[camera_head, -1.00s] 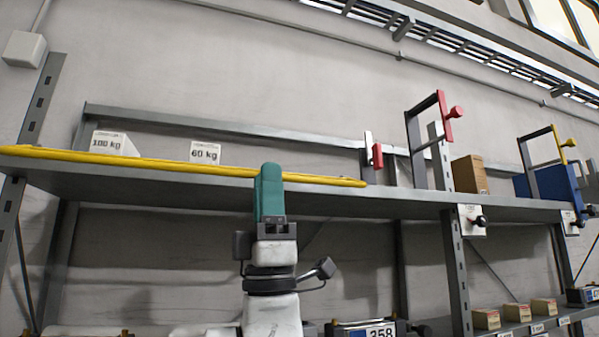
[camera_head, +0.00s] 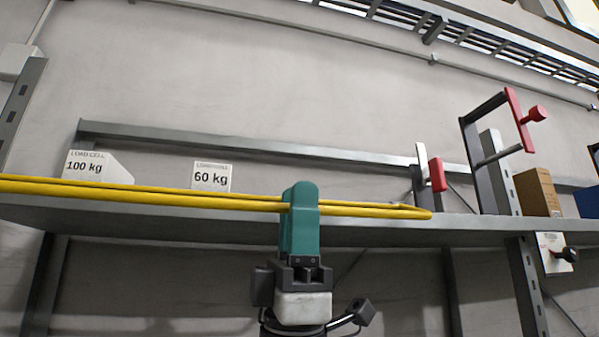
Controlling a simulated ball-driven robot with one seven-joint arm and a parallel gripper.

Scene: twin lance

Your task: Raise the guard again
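The yellow guard (camera_head: 365,209) is a long, narrow tube loop. It lies low and almost level along the front edge of the shelf, with its closed end at the right and its left end running out of the picture. My gripper (camera_head: 301,196) has teal fingers that stand upright in front of the guard and overlap its rails. The fingers line up one behind the other, so the gap between them is hidden. I cannot tell whether they touch or grip the tube.
The grey shelf (camera_head: 370,231) carries white 100 kg (camera_head: 97,167) and 60 kg (camera_head: 211,178) signs behind the guard. To the right stand a small red handle (camera_head: 437,174), a taller frame with a red bar (camera_head: 520,118) and a brown box (camera_head: 538,192).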

